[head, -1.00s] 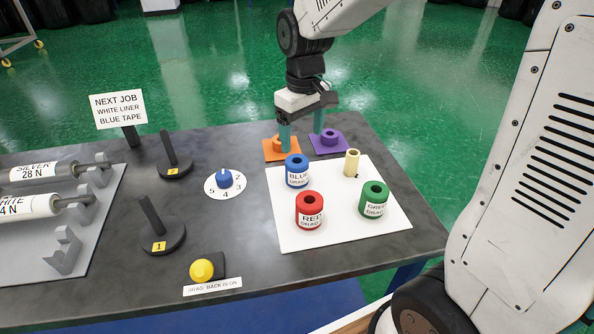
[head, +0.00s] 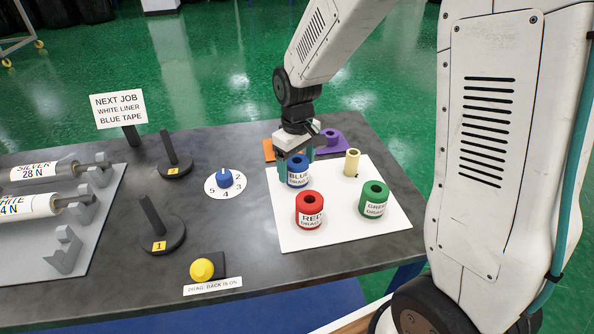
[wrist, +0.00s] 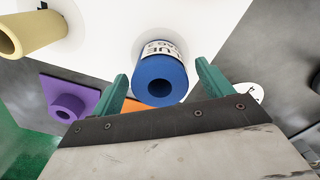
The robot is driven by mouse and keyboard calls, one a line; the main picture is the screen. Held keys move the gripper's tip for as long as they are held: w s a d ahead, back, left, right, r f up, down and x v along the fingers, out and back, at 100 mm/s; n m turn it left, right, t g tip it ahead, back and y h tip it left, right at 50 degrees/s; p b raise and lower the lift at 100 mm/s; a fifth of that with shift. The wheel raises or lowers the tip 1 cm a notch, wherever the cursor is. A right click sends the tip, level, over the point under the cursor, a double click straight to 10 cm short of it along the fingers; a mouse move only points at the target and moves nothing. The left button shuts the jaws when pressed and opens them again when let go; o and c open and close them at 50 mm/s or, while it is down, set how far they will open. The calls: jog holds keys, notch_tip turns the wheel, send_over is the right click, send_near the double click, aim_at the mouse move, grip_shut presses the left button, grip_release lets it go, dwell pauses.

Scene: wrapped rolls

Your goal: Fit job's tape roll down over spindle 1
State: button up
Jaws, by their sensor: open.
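The blue tape roll (head: 298,172) stands upright on the white mat (head: 340,225), its label partly readable as BLUE DRAG. My gripper (head: 296,168) is open at the blue roll, with green fingers on either side of it. In the wrist view the blue roll (wrist: 160,78) sits between the two spread fingers (wrist: 160,88); I cannot tell whether they touch it. Spindle 1 (head: 152,216) is a dark, tilted-looking post on a round base with a yellow "1" tag, empty, at the table's left. The job sign (head: 118,108) reads WHITE LINER, BLUE TAPE.
Red (head: 310,210) and green (head: 373,198) rolls and a cream tube (head: 352,162) share the mat. Spindle 2 (head: 174,155), a blue dial (head: 225,179) and a yellow button (head: 202,270) stand left. Orange (head: 268,149) and purple (head: 328,139) pieces lie behind.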

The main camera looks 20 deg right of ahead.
jog(key=c, duration=1.2)
